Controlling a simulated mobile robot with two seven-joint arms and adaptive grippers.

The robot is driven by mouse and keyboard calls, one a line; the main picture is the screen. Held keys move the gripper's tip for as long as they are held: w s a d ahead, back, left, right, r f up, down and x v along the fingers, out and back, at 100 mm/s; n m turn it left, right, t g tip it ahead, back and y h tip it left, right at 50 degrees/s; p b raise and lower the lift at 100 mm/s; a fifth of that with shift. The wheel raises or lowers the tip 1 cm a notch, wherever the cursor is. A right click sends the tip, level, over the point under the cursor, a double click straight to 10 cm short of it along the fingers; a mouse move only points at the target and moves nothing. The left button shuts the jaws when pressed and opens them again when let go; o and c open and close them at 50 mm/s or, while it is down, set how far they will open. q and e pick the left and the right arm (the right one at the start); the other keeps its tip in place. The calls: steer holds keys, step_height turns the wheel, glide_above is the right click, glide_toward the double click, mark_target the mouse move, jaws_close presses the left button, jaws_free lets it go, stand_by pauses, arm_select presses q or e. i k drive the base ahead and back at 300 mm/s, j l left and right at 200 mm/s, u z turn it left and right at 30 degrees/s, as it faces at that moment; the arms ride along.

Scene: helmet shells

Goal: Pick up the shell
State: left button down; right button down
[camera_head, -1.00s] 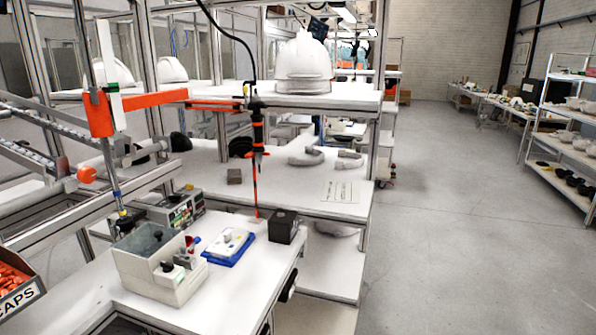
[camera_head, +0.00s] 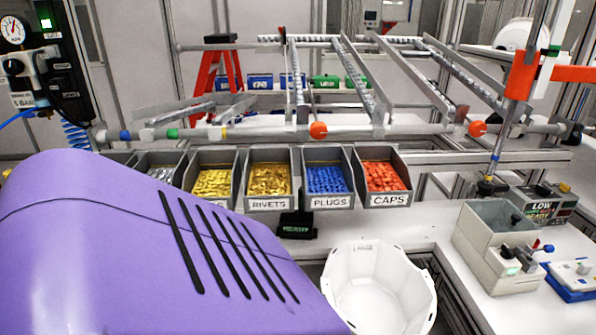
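A white, open, hollow shape (camera_head: 378,290) with a faceted rim is at the bottom of the head view, right of centre, its opening facing up. I cannot tell whether it is a helmet shell or a bin, and the frame's bottom edge cuts it off. A smooth white dome (camera_head: 512,35), which looks like a helmet shell, is partly visible at the upper right. Neither of my grippers is in view.
A large purple slotted surface (camera_head: 130,270) fills the lower left and hides what is behind it. Bins labelled rivets (camera_head: 268,205), plugs (camera_head: 328,203) and caps (camera_head: 383,200) line the back of the bench. A grey tester box (camera_head: 490,260) stands at right.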

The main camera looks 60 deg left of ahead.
mark_target(371, 282)
steer(key=u, duration=1.6)
